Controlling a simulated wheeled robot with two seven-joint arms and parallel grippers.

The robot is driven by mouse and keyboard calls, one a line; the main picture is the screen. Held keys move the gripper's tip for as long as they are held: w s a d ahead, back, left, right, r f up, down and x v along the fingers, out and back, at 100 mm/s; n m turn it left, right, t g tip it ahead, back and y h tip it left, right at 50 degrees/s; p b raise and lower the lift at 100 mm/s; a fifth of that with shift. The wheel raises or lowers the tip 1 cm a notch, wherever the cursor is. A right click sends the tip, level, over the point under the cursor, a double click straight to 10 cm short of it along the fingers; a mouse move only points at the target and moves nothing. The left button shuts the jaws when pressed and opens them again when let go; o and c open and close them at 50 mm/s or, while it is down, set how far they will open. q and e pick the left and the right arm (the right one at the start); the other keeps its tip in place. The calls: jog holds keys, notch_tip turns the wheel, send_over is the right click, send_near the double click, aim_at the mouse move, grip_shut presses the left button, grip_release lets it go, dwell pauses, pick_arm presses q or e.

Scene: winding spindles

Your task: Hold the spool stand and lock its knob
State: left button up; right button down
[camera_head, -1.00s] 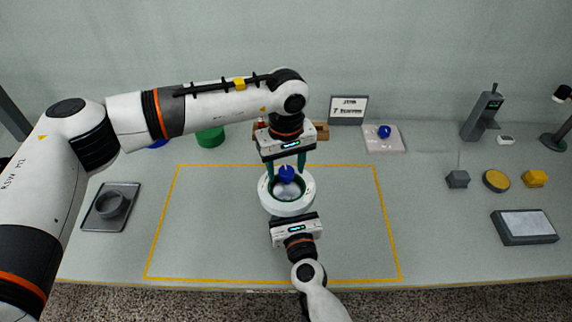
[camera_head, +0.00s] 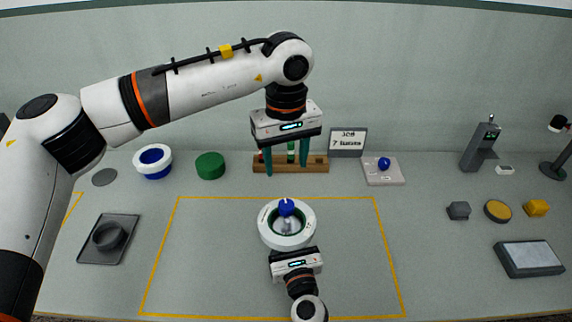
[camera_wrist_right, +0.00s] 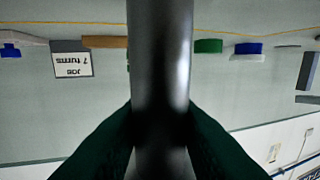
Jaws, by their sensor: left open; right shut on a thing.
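The spool stand carries a white ring (camera_head: 266,224) with a dark green inner edge and a blue knob (camera_head: 286,207) at its middle, inside the marked area. My right gripper (camera_wrist_right: 160,125) is shut on the stand's grey metal post (camera_wrist_right: 160,60), seen between its dark green fingers in the right wrist view. In the head view, its body is at the ring's near side; ring and body hide its fingertips. My left gripper (camera_head: 286,162) is open and empty, pointing down, behind and above the stand, apart from the knob. Whether the knob is locked cannot be told.
A wooden rack (camera_head: 318,164) with small items stands behind the left gripper's fingers. A sign (camera_head: 347,142) reads "JOB 7 turns". A green spool (camera_head: 210,166) and a blue-and-white ring (camera_head: 153,162) are at back left. The yellow-outlined area is clear around the stand.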

jog(key=shift+f, duration=0.3)
jog(key=c, duration=1.3)
grip_release()
jog(key=shift+o, duration=1.2)
jog(key=shift+r, duration=0.15)
